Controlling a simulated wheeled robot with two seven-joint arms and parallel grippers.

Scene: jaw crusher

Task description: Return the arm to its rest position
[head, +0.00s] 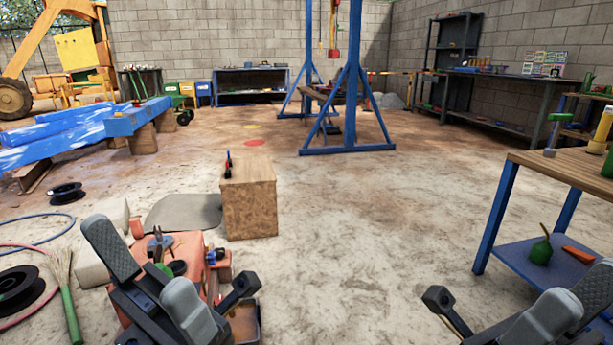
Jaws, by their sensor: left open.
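My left gripper (138,260) is at the lower left of the head view. Its two grey-padded fingers stand apart with nothing held between them. Behind and below it is an orange machine (185,250), presumably the jaw crusher, partly hidden by the gripper. Pliers and small parts lie on its top. I cannot tell whether the gripper touches it. My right gripper (572,302) shows only in part at the lower right corner, with its rest cut off by the frame. Nothing is seen held in it, and its opening is unclear.
A wooden block (250,208) stands ahead of the orange machine. A workbench (565,168) with a blue lower shelf is close on the right. Cable reels (66,192) and a broom (68,300) lie at left. A blue gantry (350,110) stands farther back. The middle floor is clear.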

